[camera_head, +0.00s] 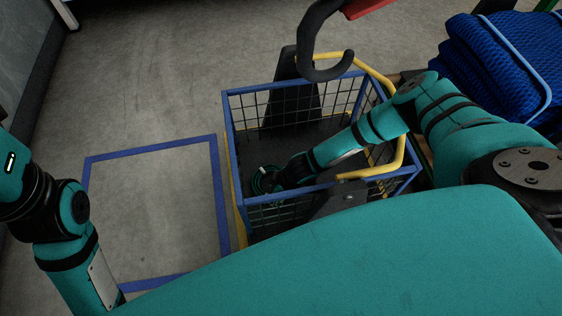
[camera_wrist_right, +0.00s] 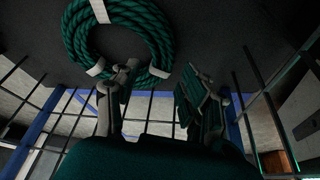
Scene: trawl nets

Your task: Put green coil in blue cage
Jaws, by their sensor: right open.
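The green coil (camera_head: 263,181) is inside the blue cage (camera_head: 229,128), near its left front corner. In the right wrist view the coil (camera_wrist_right: 78,48) is a dark green rope ring with white bands, lying on the cage's dark floor. My right arm reaches into the cage. My right gripper (camera_wrist_right: 158,76) is open, with nothing between its fingers. Its left finger overlaps the coil's lower edge in that view; I cannot tell if they touch. In the head view the right gripper (camera_head: 284,178) is beside the coil. My left gripper is out of view.
A yellow rail (camera_head: 386,82) runs along the cage's right side. Blue folded netting (camera_head: 485,62) is stacked at upper right. A black hook (camera_head: 318,38) hangs above the cage's back edge. A blue floor outline (camera_head: 216,190) left of the cage encloses empty floor.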

